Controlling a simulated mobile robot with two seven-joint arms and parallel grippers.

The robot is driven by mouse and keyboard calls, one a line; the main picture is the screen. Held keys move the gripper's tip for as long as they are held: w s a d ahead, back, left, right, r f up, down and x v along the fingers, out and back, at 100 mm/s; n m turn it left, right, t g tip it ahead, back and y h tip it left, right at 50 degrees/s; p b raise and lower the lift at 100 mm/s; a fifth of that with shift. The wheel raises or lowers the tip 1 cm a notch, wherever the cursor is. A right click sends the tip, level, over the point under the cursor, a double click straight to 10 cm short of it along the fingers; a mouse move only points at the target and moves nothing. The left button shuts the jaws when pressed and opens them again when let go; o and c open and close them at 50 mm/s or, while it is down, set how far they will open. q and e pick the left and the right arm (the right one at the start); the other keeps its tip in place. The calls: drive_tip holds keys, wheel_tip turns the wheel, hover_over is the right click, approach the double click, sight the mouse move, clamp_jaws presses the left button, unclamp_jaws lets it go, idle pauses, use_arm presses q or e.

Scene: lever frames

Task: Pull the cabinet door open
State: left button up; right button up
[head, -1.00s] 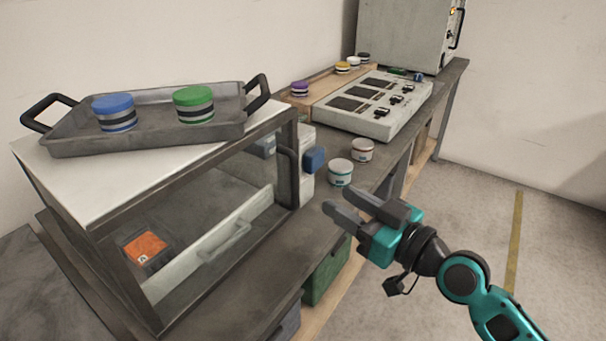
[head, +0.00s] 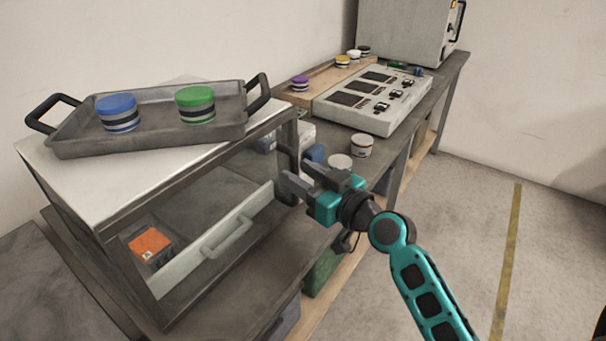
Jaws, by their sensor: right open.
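The cabinet (head: 75,192) has a pale top and a dark frame, and stands on the bench at the left. Its glass front seems shut. Through it I see an orange-topped box (head: 150,244) and a pale panel with a handle (head: 228,238). The door's dark upright handle (head: 287,150) is at the right end of the front, its lower part hidden by my gripper. My right gripper (head: 293,170) is open with its fingertips at the handle. I cannot tell whether they touch it or stand around it. My left gripper is not in view.
A grey tray (head: 75,135) with a blue-lidded jar (head: 118,113) and a green-lidded jar (head: 195,104) sits on the cabinet. Two small tins, a switch panel (head: 372,100) and a large grey box (head: 405,32) stand farther along the bench. The floor at right is clear.

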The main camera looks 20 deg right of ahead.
drive_tip(key=shift+c, duration=0.4)
clamp_jaws()
drive_tip(key=shift+s, duration=0.1)
